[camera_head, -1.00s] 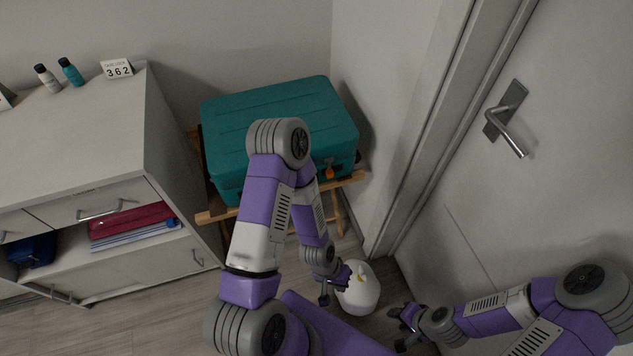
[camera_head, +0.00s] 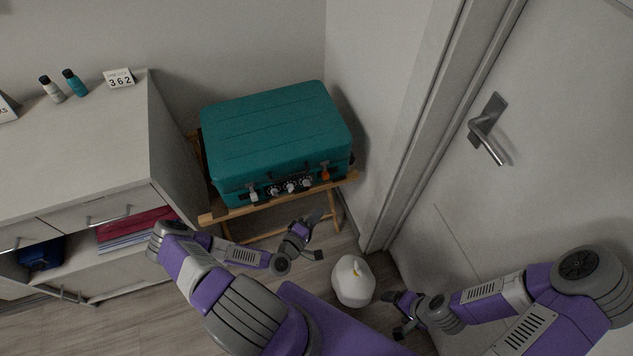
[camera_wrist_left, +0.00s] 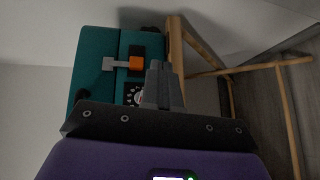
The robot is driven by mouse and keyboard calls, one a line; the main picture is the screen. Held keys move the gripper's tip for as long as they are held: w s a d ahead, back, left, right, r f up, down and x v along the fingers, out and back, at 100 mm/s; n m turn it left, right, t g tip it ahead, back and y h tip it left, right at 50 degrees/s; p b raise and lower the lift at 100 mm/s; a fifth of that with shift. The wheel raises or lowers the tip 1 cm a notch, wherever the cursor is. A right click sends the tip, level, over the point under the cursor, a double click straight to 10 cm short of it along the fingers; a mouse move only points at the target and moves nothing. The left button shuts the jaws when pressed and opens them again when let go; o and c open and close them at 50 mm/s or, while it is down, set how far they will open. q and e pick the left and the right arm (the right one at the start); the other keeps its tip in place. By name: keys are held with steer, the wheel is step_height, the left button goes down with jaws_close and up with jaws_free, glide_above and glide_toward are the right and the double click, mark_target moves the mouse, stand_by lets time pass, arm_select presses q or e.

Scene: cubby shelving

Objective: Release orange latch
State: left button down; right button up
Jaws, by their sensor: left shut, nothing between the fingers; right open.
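A closed teal suitcase (camera_head: 275,135) lies on a wooden folding rack (camera_head: 240,209). The orange latch (camera_head: 325,173) is at the right of its front face, and a pale latch (camera_head: 253,195) is at the left. Several dials (camera_head: 290,187) sit between them. In the left wrist view the orange latch (camera_wrist_left: 136,63) shows beside a grey bar, with a numbered dial (camera_wrist_left: 135,95) near it. My left gripper (camera_head: 312,237) is shut and empty, below and in front of the suitcase, apart from the latch. My right gripper (camera_head: 393,316) is open and empty near the door.
A cabinet (camera_head: 85,150) stands left, with two bottles and a card (camera_head: 119,78) reading 362 on top. A white rounded bin (camera_head: 352,281) stands on the floor between my grippers. A door with a lever handle (camera_head: 487,130) is at right.

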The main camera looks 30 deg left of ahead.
mark_target(322, 176)
arm_select(q)
steer(key=a+y, duration=0.1)
steer(key=a+r+n+t+y, duration=0.1)
steer(key=a, duration=0.1)
steer(key=s+a+r+n+y, duration=0.1)
steer(key=shift+a, duration=0.25)
steer(key=w, duration=0.3)
steer(key=w+b, duration=0.1)
steer(key=w, duration=0.6)
steer(key=shift+a, duration=0.35)
